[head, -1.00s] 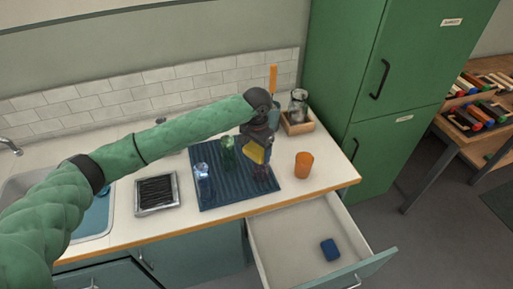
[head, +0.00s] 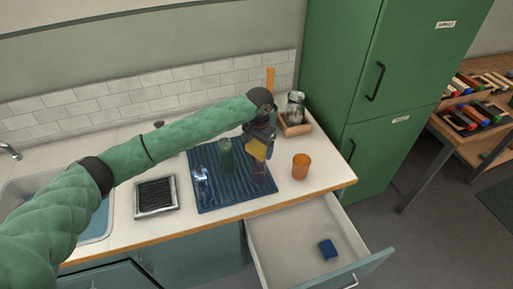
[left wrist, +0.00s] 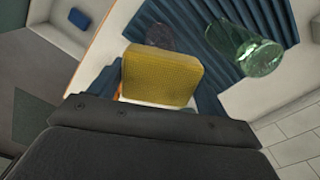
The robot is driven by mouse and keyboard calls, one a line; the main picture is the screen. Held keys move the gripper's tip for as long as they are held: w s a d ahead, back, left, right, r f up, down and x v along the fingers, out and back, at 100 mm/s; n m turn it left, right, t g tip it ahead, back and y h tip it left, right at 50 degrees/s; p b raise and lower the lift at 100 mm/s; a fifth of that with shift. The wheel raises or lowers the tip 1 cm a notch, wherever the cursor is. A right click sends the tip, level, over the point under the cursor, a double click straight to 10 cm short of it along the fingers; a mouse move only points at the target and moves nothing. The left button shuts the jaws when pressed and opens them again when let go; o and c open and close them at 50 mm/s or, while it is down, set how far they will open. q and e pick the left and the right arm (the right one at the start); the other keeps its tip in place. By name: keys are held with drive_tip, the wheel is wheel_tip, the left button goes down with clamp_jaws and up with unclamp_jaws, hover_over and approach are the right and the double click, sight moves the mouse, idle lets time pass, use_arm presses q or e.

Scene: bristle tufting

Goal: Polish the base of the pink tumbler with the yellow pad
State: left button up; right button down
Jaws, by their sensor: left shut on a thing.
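My left gripper (head: 261,137) is shut on the yellow pad (head: 257,150) and holds it over the right part of the ribbed blue mat (head: 229,201). The pad also shows broadly in the left wrist view (left wrist: 161,75), between the dark fingers. The pink tumbler (head: 261,177) stands on the mat just below the pad, partly hidden by it. In the left wrist view the tumbler (left wrist: 160,35) shows as a dark pinkish round just beyond the pad's edge. I cannot tell whether pad and tumbler touch. My right gripper is not in view.
A black rack (head: 155,195) lies left. An open drawer (head: 290,238) with a blue block (head: 327,249) juts out in front.

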use_arm(q)
drive_tip(key=shift+w+d+f+p, duration=0.1)
drive_tip(key=shift+w+d+p, duration=0.25)
drive_tip(key=shift+w, duration=0.3)
drive_tip(key=shift+w+d+f+p, duration=0.1)
drive_tip(key=shift+w+d, duration=0.3)
drive_tip(key=shift+w, duration=0.25)
drive_tip(key=shift+r+p, duration=0.15)
drive_tip(key=shift+p, duration=0.45)
drive_tip(key=shift+s+a+r+p, duration=0.1)
drive_tip(key=shift+s+a+p, duration=0.25)
drive_tip(key=shift+s+p, duration=0.35)
drive_tip(key=shift+s+a+p, duration=0.3)
drive_tip(key=shift+s+p, duration=0.1)
drive_tip(key=shift+p, duration=0.2)
drive_tip(key=shift+s+a+f, duration=0.15)
drive_tip(key=shift+s+f, duration=0.05)
drive_tip(key=shift+s, duration=0.05)
drive_tip(key=shift+s+a+p, duration=0.25)
drive_tip(key=shift+s+p, duration=0.25)
drive_tip(key=shift+p, duration=0.35)
drive_tip(key=shift+s+a+p, duration=0.35)
drive_tip(key=shift+s+p, duration=0.2)
drive_tip(key=shift+s, duration=0.05)
drive_tip(key=shift+c, duration=0.7)
drive_tip(key=shift+s+a+f, duration=0.15)
drive_tip(key=shift+s+f, duration=0.1)
drive_tip(key=shift+s, duration=0.05)
